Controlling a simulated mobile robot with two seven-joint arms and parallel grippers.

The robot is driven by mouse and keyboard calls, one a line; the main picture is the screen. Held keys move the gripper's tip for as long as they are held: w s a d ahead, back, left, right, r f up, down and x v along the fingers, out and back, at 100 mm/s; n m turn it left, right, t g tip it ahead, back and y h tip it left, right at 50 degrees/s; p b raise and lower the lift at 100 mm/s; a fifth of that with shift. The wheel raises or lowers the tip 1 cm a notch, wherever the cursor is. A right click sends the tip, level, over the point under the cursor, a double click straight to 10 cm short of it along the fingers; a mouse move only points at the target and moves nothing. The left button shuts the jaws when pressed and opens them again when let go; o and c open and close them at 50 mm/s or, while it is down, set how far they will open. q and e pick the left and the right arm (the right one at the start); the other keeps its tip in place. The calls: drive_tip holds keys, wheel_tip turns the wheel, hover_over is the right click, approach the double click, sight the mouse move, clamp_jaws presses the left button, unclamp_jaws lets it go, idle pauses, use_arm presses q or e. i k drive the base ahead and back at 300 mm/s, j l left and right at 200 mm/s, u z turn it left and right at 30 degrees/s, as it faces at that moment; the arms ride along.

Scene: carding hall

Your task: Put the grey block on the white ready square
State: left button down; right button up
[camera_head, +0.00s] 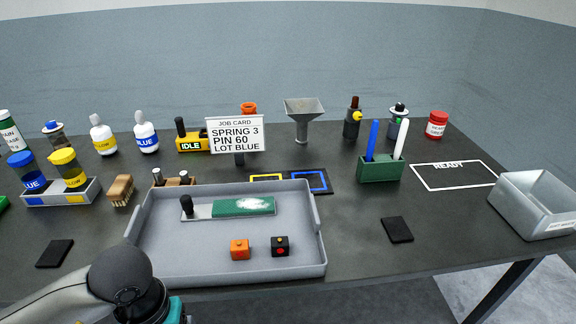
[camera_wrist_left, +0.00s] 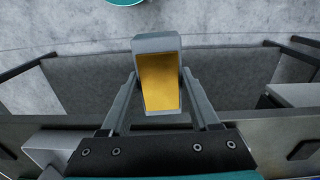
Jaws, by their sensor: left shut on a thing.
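In the left wrist view, my left gripper (camera_wrist_left: 160,95) is shut on a grey block (camera_wrist_left: 157,44) with a yellow-gold face towards the camera. Pale floor shows behind the block. In the head view, my left arm comes in at the bottom left, in front of the grey tray; its fingers and the block are out of sight there. The white ready square (camera_head: 453,178) is a white outline marked READY on the dark table at the right. It is empty. My right gripper is in neither view.
A grey tray (camera_head: 160,252) holds a green card tool (camera_head: 232,208), an orange cube (camera_head: 239,249) and a black cube (camera_head: 280,246). A green pen holder (camera_head: 380,169) stands left of the ready square, a metal bin (camera_head: 540,205) right of it. A black pad (camera_head: 397,230) lies in front.

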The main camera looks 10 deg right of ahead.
sight(466, 167)
drive_tip(key=l, duration=0.6)
drive_tip(key=l+u, duration=0.1)
drive_tip(key=l, duration=0.5)
drive_tip(key=k+l, duration=0.1)
drive_tip(key=l, duration=0.5)
drive_tip(key=l+u, duration=0.1)
drive_tip(key=l, duration=0.45)
drive_tip(key=k+l, duration=0.15)
drive_tip(key=l, duration=0.45)
drive_tip(key=l+u, duration=0.1)
drive_tip(key=l, duration=0.5)
drive_tip(key=l+u, duration=0.1)
drive_tip(key=l, duration=0.8)
drive_tip(key=k+l+u, duration=0.15)
drive_tip(key=l, duration=0.8)
